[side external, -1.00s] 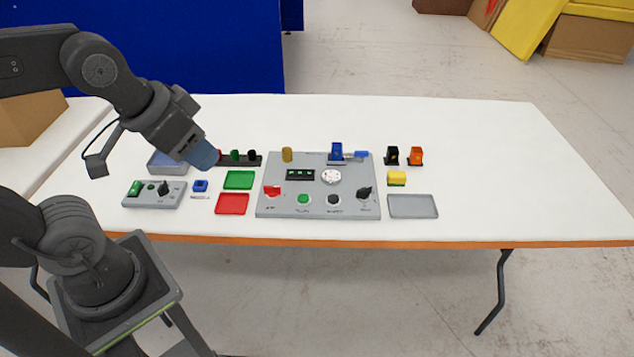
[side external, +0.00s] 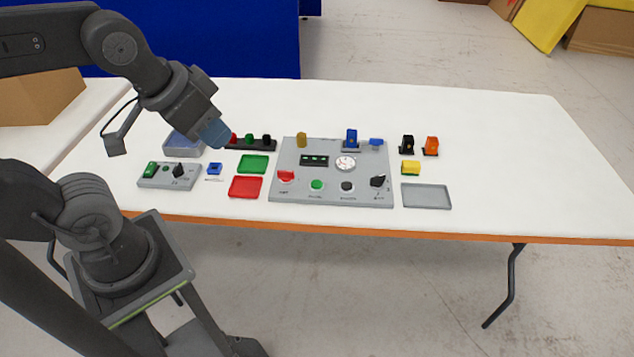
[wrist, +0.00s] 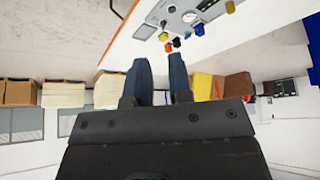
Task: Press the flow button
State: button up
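The grey control panel (side external: 330,192) lies on the white table. Along its front edge are a red switch (side external: 286,176), a green round button (side external: 317,186), a black round button (side external: 347,187) and a black knob (side external: 378,181). Their labels are too small to read, so I cannot tell which control is the flow button. My gripper (side external: 214,133) hangs left of the panel, above the table near the blue-grey bin. In the wrist view my gripper (wrist: 159,70) shows two separated fingers with nothing between them. Part of the panel (wrist: 180,22) shows at that view's top.
A smaller control box (side external: 168,184), a green tray (side external: 253,163) and a red tray (side external: 246,187) lie left of the panel. Black (side external: 407,145), orange (side external: 431,146) and yellow (side external: 410,167) pieces and a grey tray (side external: 427,196) are right. The table's right end is clear.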

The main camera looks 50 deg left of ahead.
grip_shut()
dwell(1.3)
